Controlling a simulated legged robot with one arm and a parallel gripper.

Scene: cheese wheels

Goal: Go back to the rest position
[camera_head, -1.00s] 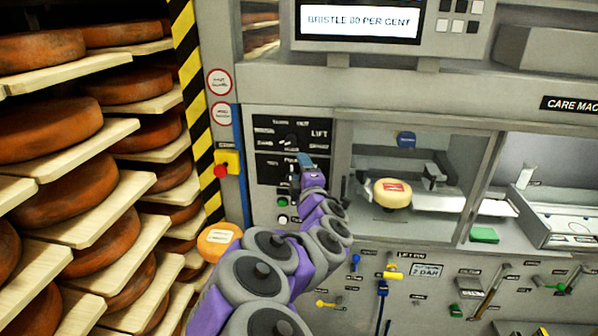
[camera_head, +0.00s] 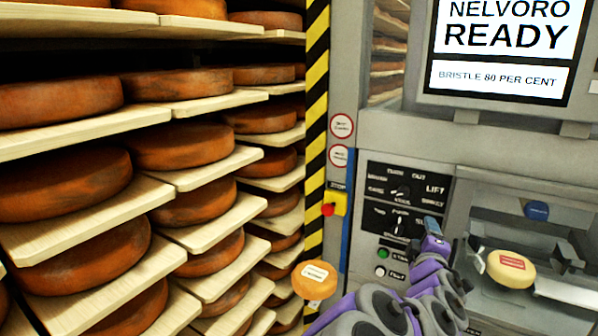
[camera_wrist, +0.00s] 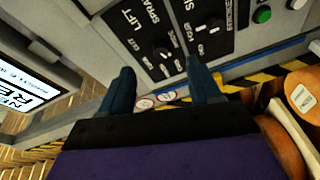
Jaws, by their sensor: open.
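My gripper (camera_head: 432,226) is in front of the machine's black dial panel (camera_head: 400,208) in the head view, at the end of my purple and grey arm. In the wrist view my gripper (camera_wrist: 160,85) shows two blue fingers apart, with nothing between them. The dial panel (camera_wrist: 150,30) with its knobs lies beyond the fingertips there. I cannot tell the exact gap between fingers and panel.
Shelves of brown cheese wheels (camera_head: 180,145) fill the left. A pale cheese wheel (camera_head: 510,268) sits in the machine's bay. An orange labelled wheel (camera_head: 315,280) is near my arm. The screen (camera_head: 505,40) reads "NELVORO READY".

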